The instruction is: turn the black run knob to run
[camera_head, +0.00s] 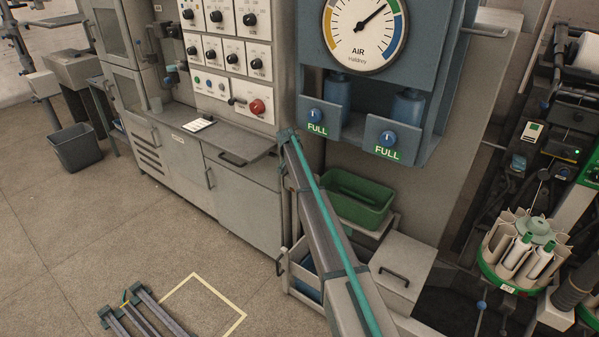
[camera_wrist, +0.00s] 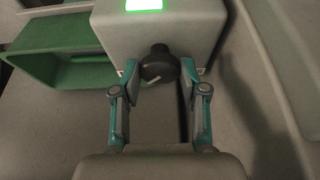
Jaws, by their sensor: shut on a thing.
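The black run knob (camera_wrist: 160,63) sticks out of a grey box (camera_wrist: 185,22) in the wrist view. A pale pointer line shows on its lower face, nearly level and slightly tilted. My gripper (camera_wrist: 159,76) has one teal-and-grey finger on each side of the knob and is shut on it. The fingertips partly hide the knob's sides. A lit green lamp (camera_wrist: 144,5) shows above the knob, cut off by the frame's top. In the head view I cannot make out my gripper or this knob.
In the wrist view a green bin (camera_wrist: 60,62) lies left of the box. In the head view stand control panels (camera_head: 230,60), an air gauge (camera_head: 365,30), a green crate (camera_head: 357,197) and a yarn machine (camera_head: 525,250). Floor at left is mostly clear.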

